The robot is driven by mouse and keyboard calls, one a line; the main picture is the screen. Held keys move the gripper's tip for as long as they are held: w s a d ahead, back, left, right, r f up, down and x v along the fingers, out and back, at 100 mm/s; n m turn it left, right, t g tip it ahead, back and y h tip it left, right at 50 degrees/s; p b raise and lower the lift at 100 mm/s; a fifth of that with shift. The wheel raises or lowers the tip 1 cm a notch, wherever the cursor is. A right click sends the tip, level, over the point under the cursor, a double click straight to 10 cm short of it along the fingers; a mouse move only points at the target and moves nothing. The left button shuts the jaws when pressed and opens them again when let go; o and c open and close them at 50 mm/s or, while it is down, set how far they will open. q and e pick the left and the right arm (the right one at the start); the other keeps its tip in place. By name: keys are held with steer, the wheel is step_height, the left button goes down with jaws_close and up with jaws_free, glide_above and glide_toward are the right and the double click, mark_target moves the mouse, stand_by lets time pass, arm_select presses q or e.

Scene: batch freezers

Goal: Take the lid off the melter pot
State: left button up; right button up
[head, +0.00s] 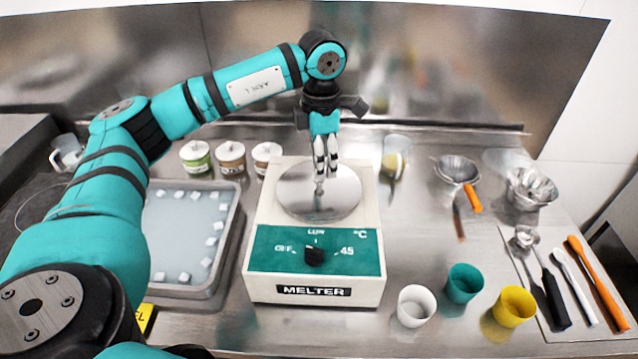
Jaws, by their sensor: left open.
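The melter (314,261) is a cream box with a green front panel, a black knob and a MELTER label. Its round shiny metal lid (345,196) lies on top and covers the pot, so the inside is hidden. My left gripper (325,176) points down over the middle of the lid. Its fingers are open around or just above the lid's small knob (319,187); I cannot tell if they touch it. My right gripper is not in view.
A tray of white cubes (237,222) and several jars (231,158) stand left. White (416,306), green (464,284) and yellow (513,307) cups stand front right. A strainer (457,169), metal bowls (530,188) and an orange spatula (597,283) lie right. Some counter right of the melter is clear.

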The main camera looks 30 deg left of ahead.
mark_target(319, 183)
arm_select(q)
steer(key=f, duration=0.1)
steer(key=f+p, duration=0.1)
steer(key=f, duration=0.1)
steer(key=f+p, duration=0.1)
steer(key=shift+a+f, duration=0.2)
steer(key=shift+a, duration=0.05)
steer(key=shift+f, duration=0.35)
steer(key=shift+c, duration=0.4)
jaws_close()
